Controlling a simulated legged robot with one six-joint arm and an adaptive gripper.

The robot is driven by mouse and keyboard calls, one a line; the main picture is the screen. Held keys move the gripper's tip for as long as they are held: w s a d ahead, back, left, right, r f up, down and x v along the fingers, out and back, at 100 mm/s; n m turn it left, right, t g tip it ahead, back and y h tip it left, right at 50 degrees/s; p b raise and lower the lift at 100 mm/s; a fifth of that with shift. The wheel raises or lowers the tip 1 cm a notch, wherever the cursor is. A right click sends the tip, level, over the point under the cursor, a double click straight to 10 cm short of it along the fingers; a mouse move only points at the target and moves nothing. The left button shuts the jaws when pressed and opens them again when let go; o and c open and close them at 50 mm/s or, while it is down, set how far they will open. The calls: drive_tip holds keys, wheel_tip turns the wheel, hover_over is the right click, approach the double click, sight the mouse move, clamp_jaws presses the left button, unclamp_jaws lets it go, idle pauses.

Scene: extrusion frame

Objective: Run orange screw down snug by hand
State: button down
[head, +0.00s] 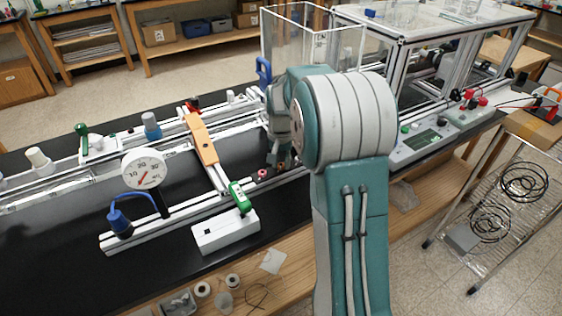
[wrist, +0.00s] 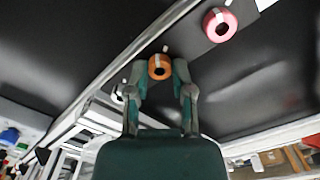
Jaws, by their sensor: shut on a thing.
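The orange screw (wrist: 160,67) shows in the wrist view as a round orange head with a pale stripe across it. My gripper (wrist: 161,72) has a finger on each side of the head and is shut on it. The screw sits beside a pale metal rail; its shank is hidden. In the head view my gripper (head: 281,162) reaches down to the frame behind my teal arm, and the orange screw cannot be made out there.
A pink-red knob (wrist: 219,25) with a pale stripe lies close by in the wrist view. In the head view, an orange bar (head: 202,138), a round dial (head: 144,168) and a green-handled clamp (head: 240,197) stand left of my arm. A clear-walled box (head: 312,45) stands behind it.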

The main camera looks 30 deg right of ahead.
sight(280, 167)
drive_tip(key=shift+w+r, duration=0.1)
drive_tip(key=shift+c, duration=2.4)
unclamp_jaws()
wheel_tip(280, 167, up, 12)
drive_tip(key=shift+a, duration=0.15)
drive_tip(key=s+a+r+n+t, duration=0.3)
drive_tip(key=s+a+r+n, duration=0.15)
drive_tip(key=s+a, duration=0.65)
drive_tip(key=s+a+f+n+t, duration=0.1)
drive_tip(key=s, duration=0.6)
drive_tip(key=s+a+f+n+t, duration=0.1)
drive_tip(key=s+a+f+n, duration=0.1)
drive_tip(key=s, duration=0.6)
drive_tip(key=shift+a+f+t, duration=0.15)
drive_tip(key=shift+t, duration=0.15)
